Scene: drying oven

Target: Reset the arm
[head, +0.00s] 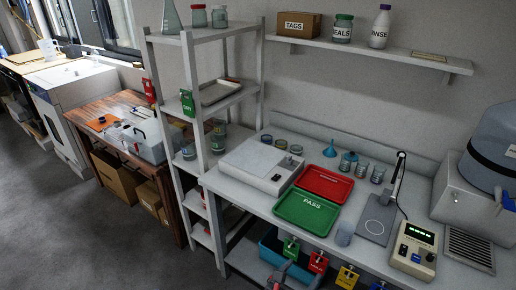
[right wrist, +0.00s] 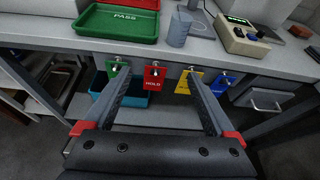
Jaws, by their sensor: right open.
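My right gripper (head: 303,270) shows at the bottom edge of the head view, in front of the bench front. In the right wrist view its two grey fingers with red bases (right wrist: 158,78) are spread wide apart, with nothing between them. Beyond the fingers a red HOLD tag (right wrist: 155,78) hangs on the bench's front edge, with a green tag (right wrist: 117,72) to its left and yellow (right wrist: 184,82) and blue (right wrist: 219,85) tags to its right. My left gripper is in neither view.
The bench (head: 232,186) carries a green PASS tray (head: 307,212), a red tray (head: 324,183), a white device (head: 262,163) and a control box (head: 413,250). A blue bin (right wrist: 132,97) sits under the bench. A shelf rack (head: 190,75) stands at its left; open floor (head: 70,235) lies further left.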

